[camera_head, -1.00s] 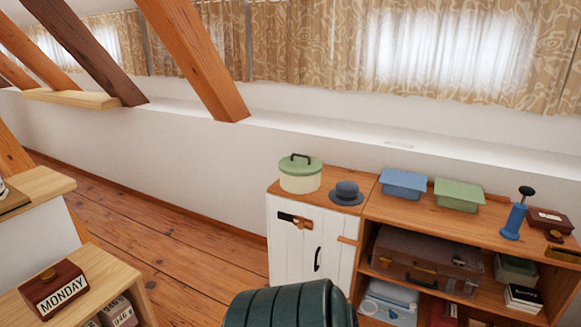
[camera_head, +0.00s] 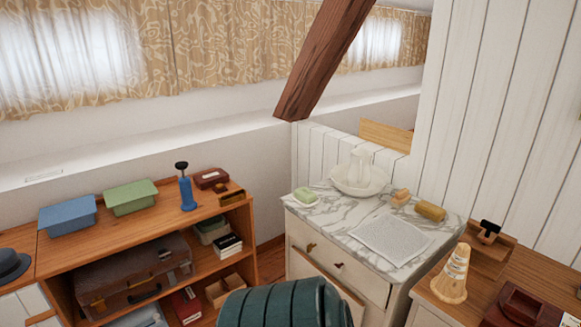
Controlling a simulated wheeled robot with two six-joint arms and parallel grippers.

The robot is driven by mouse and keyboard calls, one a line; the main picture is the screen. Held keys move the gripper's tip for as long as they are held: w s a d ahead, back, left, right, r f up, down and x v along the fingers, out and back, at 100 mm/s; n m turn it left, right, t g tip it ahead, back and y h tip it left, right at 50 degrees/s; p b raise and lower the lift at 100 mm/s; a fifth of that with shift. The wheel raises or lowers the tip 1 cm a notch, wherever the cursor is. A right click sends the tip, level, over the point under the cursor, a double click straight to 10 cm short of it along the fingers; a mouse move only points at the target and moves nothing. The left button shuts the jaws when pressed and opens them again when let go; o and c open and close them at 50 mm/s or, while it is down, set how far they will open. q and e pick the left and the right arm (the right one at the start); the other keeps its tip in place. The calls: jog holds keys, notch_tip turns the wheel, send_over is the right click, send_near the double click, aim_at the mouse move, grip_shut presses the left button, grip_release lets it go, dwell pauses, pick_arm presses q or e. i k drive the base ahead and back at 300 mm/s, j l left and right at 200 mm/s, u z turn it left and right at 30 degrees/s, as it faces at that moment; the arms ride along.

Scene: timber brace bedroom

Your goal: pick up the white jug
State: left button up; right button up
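The white jug (camera_head: 360,166) stands upright in a white basin (camera_head: 343,186) at the back of a marble-topped washstand (camera_head: 335,226), right of centre. Its lower part is hidden by the basin's rim. The dark green ribbed object at the bottom centre is in front of the washstand and does not touch the jug. Neither of my grippers shows in the view.
A low shelf (camera_head: 150,240) stands left, a wooden desk (camera_head: 440,310) right.

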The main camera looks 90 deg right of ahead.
aim_at(360, 172)
jog(key=z, duration=3.25)
jog(key=i+j+z, duration=0.1)
jog(key=i+z, duration=0.4)
jog(key=i+j+z, duration=0.35)
jog(key=i+z, duration=0.15)
